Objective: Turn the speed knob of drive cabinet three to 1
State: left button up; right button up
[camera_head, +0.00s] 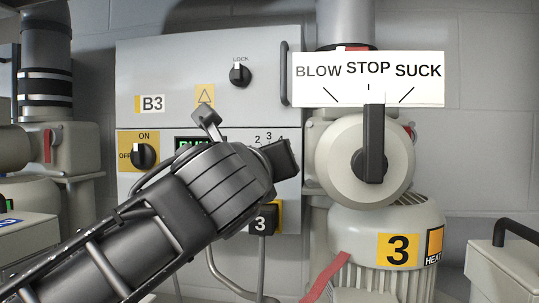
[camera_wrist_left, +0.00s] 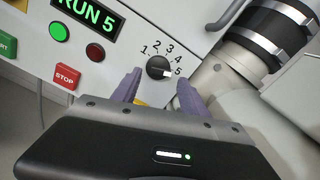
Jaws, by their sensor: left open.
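The drive cabinet (camera_head: 215,70) is a light grey box labelled B3, with a 3 tag (camera_head: 261,223) at its lower right. In the left wrist view its black speed knob (camera_wrist_left: 157,67) sits inside a dial marked 1 to 5, its white mark towards 5. The display (camera_wrist_left: 84,22) reads RUN 5. My left gripper (camera_wrist_left: 160,77) is open, with one purple finger on each side of the knob; contact cannot be told. In the head view my left gripper (camera_head: 246,140) hides the knob and part of the display. My right gripper is not in view.
An ON/OFF switch (camera_head: 143,155) and a LOCK knob (camera_head: 240,74) are on the cabinet. Red STOP button (camera_wrist_left: 66,77) and green lamp (camera_wrist_left: 57,30) lie left of the dial. A blower (camera_head: 390,225) with a BLOW/STOP/SUCK lever (camera_head: 373,140) stands close on the right.

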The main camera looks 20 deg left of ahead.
pick_arm(q)
jog(key=shift+x, duration=1.35)
jog(key=shift+r, duration=0.1)
grip_shut()
